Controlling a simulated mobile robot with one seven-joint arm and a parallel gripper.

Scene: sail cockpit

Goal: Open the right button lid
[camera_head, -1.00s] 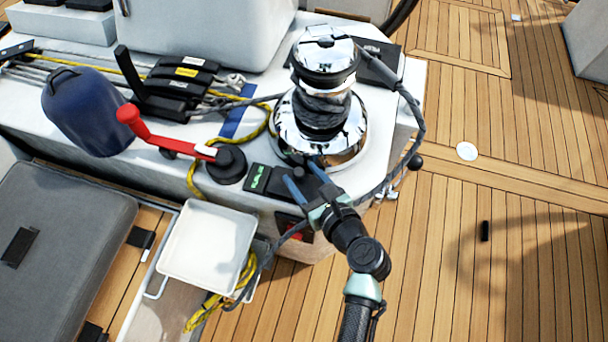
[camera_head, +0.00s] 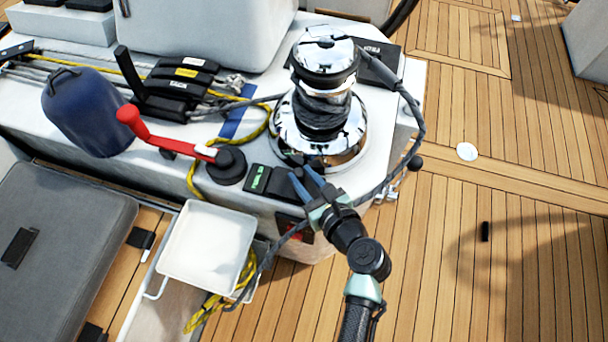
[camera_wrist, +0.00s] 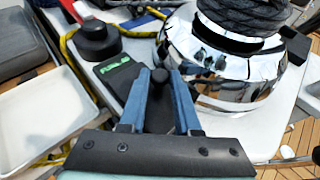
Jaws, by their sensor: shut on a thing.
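The left button lid (camera_head: 259,178) is dark with green lettering and lies flat beside the winch base. It also shows in the wrist view (camera_wrist: 110,72), left of my fingers. The dark right button lid (camera_head: 281,182) is just right of it, partly hidden by my gripper (camera_head: 304,173). In the wrist view my gripper (camera_wrist: 160,76) has its two blue fingers around a dark piece with a round knob at the tips, apparently part of the right lid. The fingers are shut on it. I cannot tell how far that lid is tilted.
The chrome winch (camera_head: 318,125) stands close behind my fingertips. A red handle (camera_head: 160,138) on a black round base is to the left. A white tray (camera_head: 208,243) is in front on the left. A grey rope (camera_head: 410,140) runs down at the right.

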